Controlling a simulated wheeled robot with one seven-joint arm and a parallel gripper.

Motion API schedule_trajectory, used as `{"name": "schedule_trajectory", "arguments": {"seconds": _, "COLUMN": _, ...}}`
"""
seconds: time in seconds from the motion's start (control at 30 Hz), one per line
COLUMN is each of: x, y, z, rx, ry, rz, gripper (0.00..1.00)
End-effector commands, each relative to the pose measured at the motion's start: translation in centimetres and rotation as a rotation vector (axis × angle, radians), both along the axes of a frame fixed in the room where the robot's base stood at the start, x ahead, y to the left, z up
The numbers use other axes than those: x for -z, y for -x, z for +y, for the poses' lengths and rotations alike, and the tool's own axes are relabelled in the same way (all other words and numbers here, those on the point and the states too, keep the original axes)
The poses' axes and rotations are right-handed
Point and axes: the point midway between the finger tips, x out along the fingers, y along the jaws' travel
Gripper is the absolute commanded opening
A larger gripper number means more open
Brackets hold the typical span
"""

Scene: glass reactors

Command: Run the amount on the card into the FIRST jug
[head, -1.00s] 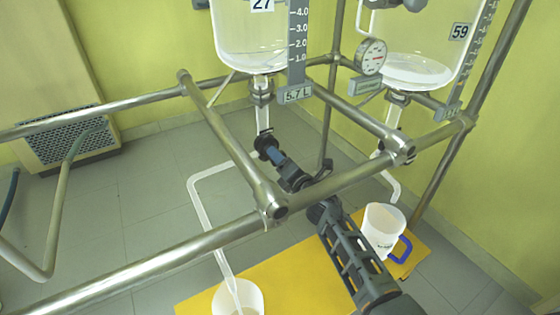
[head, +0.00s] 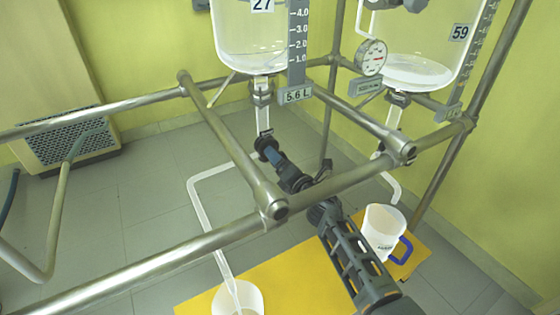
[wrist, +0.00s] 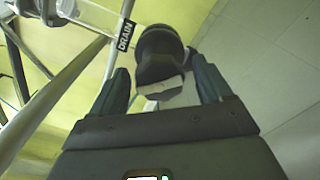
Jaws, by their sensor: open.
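A bent outlet pipe (head: 197,205) leads down into a whitish jug (head: 225,300), cut off at the bottom of the head view. Another jug (head: 380,230) with a blue handle stands to the right. No card is legible.
Metal frame rails (head: 150,272) cross in front of the valve and jugs. Reactor 59 (head: 415,65) and a pressure gauge (head: 372,57) are at the right. The jugs stand on a yellow platform (head: 300,275). A grilled unit (head: 70,138) is at the left wall.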

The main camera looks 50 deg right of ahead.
Motion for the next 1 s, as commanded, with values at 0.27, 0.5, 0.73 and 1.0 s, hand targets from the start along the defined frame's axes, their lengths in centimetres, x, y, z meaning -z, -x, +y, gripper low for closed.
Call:
{"name": "schedule_trajectory", "arguments": {"seconds": 0.27, "x": 0.0, "y": 0.4, "z": 0.1, "rx": 0.0, "ry": 0.0, "rz": 0.0, "gripper": 0.78}}
{"name": "schedule_trajectory", "arguments": {"seconds": 0.5, "x": 0.0, "y": 3.8, "z": 1.1, "rx": 0.0, "ry": 0.0, "rz": 0.001, "gripper": 0.78}}
{"name": "schedule_trajectory", "arguments": {"seconds": 0.73, "x": 0.0, "y": 6.7, "z": 1.9, "rx": -0.001, "ry": 0.001, "rz": 0.001, "gripper": 0.78}}
{"name": "schedule_trajectory", "arguments": {"seconds": 1.0, "x": 0.0, "y": 7.5, "z": 2.2, "rx": -0.001, "ry": 0.0, "rz": -0.001, "gripper": 0.78}}
